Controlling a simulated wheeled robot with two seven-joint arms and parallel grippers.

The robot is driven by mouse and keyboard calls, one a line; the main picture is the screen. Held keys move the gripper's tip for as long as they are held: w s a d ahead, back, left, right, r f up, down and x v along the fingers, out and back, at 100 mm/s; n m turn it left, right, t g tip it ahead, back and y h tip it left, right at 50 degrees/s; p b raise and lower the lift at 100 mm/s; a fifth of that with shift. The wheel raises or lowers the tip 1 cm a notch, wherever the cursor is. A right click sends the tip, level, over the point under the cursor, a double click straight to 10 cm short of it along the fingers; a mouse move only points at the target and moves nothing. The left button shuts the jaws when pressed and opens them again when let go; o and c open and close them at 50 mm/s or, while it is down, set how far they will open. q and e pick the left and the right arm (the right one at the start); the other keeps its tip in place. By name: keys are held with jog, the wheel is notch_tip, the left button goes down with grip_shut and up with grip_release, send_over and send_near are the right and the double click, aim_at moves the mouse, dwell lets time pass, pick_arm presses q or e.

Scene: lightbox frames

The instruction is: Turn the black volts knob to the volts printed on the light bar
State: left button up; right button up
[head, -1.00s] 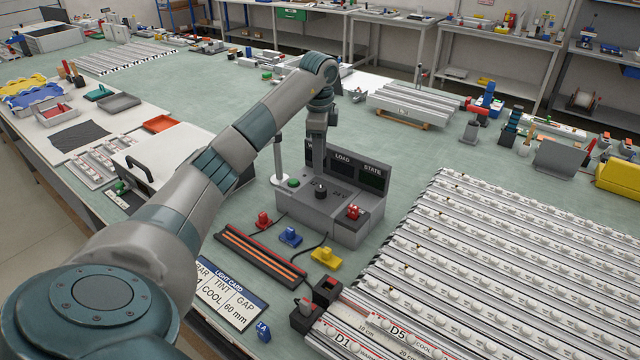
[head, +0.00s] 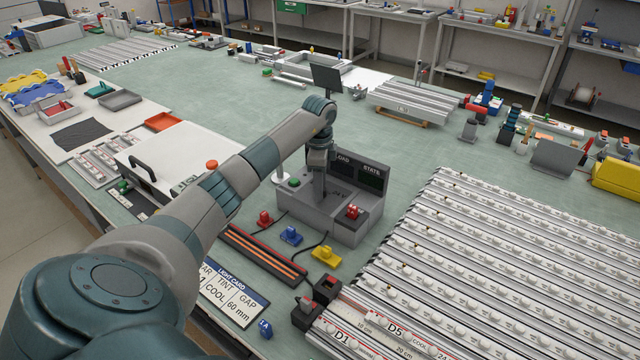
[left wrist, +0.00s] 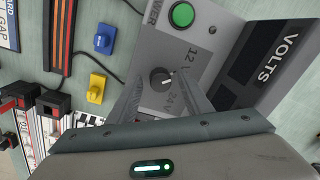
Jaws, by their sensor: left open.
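The black volts knob (left wrist: 161,80) sits on the grey supply box (head: 345,228), between the "12" and "24 V" marks in the left wrist view. A white mark shows on its top; its exact setting is hard to tell. My left gripper (head: 319,196) points down over the box and hides the knob in the head view. In the left wrist view my left gripper (left wrist: 161,84) is open, its fingers on either side of the knob; contact cannot be told. Light bars labelled D1 and D5 (head: 375,330) lie at the lower right; their volts print is unreadable. My right gripper is out of view.
A green button (left wrist: 181,15) and a dark VOLTS display (left wrist: 255,62) are beside the knob. A red switch (head: 353,211) is on the box. Blue (head: 290,236) and yellow (head: 326,256) connectors lie in front. The light card (head: 236,297) lies nearer me.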

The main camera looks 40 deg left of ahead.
pick_arm(q)
jog(key=c, duration=1.1)
jog(key=shift+o, duration=0.2)
jog(key=shift+a+m, duration=0.1)
jog(key=shift+m, duration=0.2)
jog(key=m+b, duration=0.2)
jog(key=m, duration=0.1)
jog(key=m+b, duration=0.1)
jog(key=m, duration=0.2)
jog(key=shift+w+m+b, duration=0.1)
jog(key=shift+m+b, duration=0.25)
jog(key=shift+m, duration=0.05)
jog(key=m+b, duration=0.1)
jog(key=m, duration=0.3)
jog(key=shift+m+h+b, duration=0.3)
jog(key=shift+b, duration=0.05)
jog(key=shift+w+m+b, duration=0.1)
jog(key=shift+m+b, duration=0.4)
jog(key=shift+m, duration=1.5)
jog(key=shift+r, duration=0.1)
